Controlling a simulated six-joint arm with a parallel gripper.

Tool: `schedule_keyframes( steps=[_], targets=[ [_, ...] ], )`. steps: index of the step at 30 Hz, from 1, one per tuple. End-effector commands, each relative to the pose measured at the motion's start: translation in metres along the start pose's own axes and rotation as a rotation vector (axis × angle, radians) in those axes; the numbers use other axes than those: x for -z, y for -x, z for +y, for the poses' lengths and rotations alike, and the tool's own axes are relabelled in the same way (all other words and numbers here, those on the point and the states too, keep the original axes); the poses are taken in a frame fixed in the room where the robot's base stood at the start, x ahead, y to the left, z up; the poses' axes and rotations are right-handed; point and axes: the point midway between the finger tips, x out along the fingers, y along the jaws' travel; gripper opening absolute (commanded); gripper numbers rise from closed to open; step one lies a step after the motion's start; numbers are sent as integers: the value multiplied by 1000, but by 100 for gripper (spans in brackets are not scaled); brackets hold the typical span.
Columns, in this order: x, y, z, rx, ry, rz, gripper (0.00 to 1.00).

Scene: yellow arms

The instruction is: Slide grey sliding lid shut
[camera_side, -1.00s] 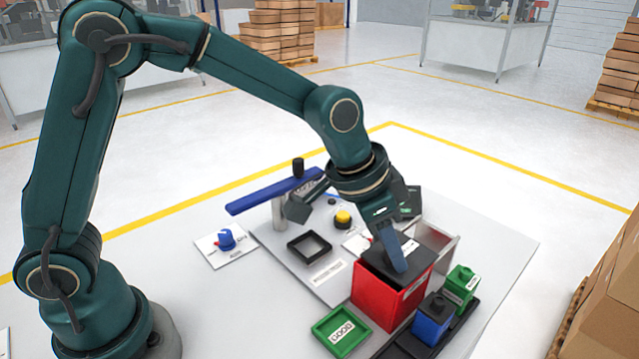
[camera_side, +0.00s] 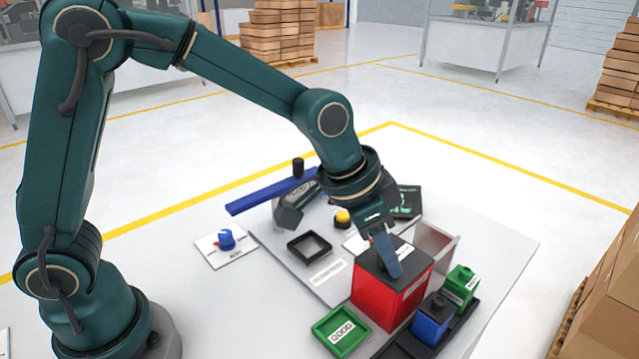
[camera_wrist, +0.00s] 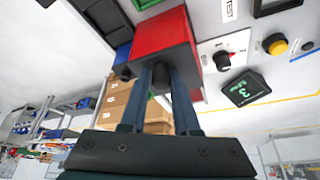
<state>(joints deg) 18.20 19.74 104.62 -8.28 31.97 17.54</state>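The dark grey lid (camera_side: 372,266) lies on top of the red box (camera_side: 378,302), and much of it is hidden behind my gripper in the side view. In the wrist view, the red box (camera_wrist: 162,32) is at the top middle, with a dark face towards my fingers. My gripper (camera_side: 394,272) points down, its fingertips at or just over the lid. In the wrist view my gripper (camera_wrist: 160,72) shows two fingers apart with a clear gap. Whether the tips touch the lid is unclear.
A blue box (camera_side: 432,318) and a green box (camera_side: 460,284) stand in a dark tray right of the red box. A green GOOD tray (camera_side: 340,331) is in front. A clear panel (camera_side: 436,244) stands behind right. A blue bar (camera_side: 272,191) lies farther back.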

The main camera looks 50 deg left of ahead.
Motion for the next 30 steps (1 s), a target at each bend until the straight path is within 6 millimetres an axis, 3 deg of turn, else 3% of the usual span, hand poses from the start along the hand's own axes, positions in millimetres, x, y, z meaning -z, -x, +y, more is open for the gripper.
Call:
schedule_keyframes(
  steps=[1,8,30],
  targets=[
    [-11,-6,7,-17,-4,-41,52],
    [-10,-4,7,-17,-6,-39,52],
    [17,48,3,-9,-6,-23,52]
  ],
)
